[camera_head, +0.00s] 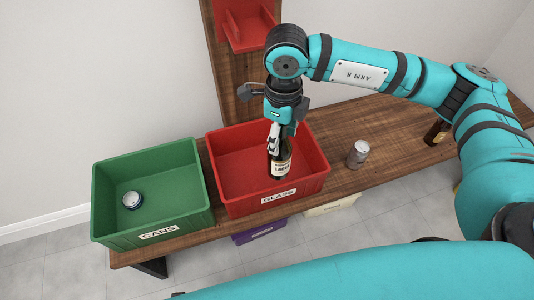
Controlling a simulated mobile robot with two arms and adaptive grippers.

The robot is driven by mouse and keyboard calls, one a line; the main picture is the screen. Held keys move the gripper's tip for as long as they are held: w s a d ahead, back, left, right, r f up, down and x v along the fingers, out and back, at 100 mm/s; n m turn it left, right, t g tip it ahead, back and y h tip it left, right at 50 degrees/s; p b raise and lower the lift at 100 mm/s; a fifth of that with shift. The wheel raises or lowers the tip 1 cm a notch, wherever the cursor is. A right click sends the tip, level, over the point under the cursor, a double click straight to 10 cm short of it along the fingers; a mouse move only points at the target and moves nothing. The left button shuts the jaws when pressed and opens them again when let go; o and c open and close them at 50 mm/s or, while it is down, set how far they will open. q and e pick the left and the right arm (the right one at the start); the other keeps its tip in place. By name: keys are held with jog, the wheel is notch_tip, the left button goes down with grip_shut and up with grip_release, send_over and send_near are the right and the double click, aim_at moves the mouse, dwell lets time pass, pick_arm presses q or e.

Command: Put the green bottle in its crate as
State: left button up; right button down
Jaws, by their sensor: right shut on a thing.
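My right gripper (277,125) is shut on a dark bottle (279,165) with a cream label. It holds the bottle upright by its upper part, over the right half of the red crate (226,208) labelled GLASS. I cannot tell whether the bottle's base touches the crate floor. The bottle looks very dark, so its green is hard to make out. Apart from the bottle, the visible part of the red crate looks empty. My left gripper is not in view.
A green crate (105,190) labelled CANS, left of the red one, holds a can (132,200). A silver can (358,153) and a brown bottle (436,132) stand on the wooden bench (395,150). A red holder (245,25) is on the upright board behind.

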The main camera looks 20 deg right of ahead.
jog(key=w, duration=0.8)
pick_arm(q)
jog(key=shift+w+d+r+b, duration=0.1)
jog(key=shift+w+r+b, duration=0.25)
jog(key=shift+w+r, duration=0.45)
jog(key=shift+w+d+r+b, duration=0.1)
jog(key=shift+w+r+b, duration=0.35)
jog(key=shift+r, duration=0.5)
pick_arm(e)
notch_tip(320, 180, down, 18)
jog(key=shift+s+a, duration=0.15)
jog(key=shift+a, duration=0.05)
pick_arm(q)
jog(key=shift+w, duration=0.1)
pick_arm(e)
jog(key=shift+f, duration=0.15)
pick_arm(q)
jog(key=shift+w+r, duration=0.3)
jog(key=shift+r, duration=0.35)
pick_arm(e)
jog(key=shift+f, duration=0.2)
